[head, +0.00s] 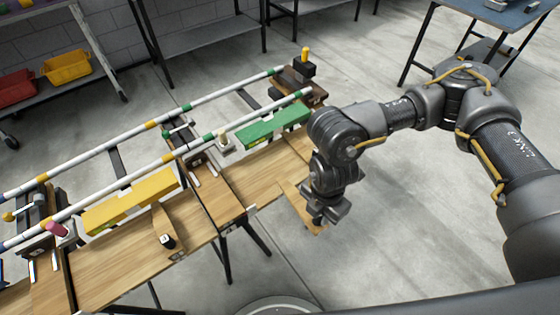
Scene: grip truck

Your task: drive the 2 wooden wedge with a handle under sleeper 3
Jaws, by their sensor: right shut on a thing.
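One wooden wedge (158,219) with a black handle lies on the wooden bench top (120,265), left of centre. A second long wooden piece, which looks like the other wedge (293,192), lies at the bench's right part under my right gripper (326,212). My right gripper points down and is shut on it, apparently at the handle, which the fingers hide. Dark sleepers cross under the white rails at the left (38,218), middle (190,150) and far right (298,80); I cannot read which is sleeper 3. My left gripper is not in view.
A yellow block (130,200) and a green block (273,127) lie along the near white rail (150,168). A black post with a yellow top (305,65) stands at the far end. Shelves with red and yellow bins (66,68) and a blue table (500,22) stand behind.

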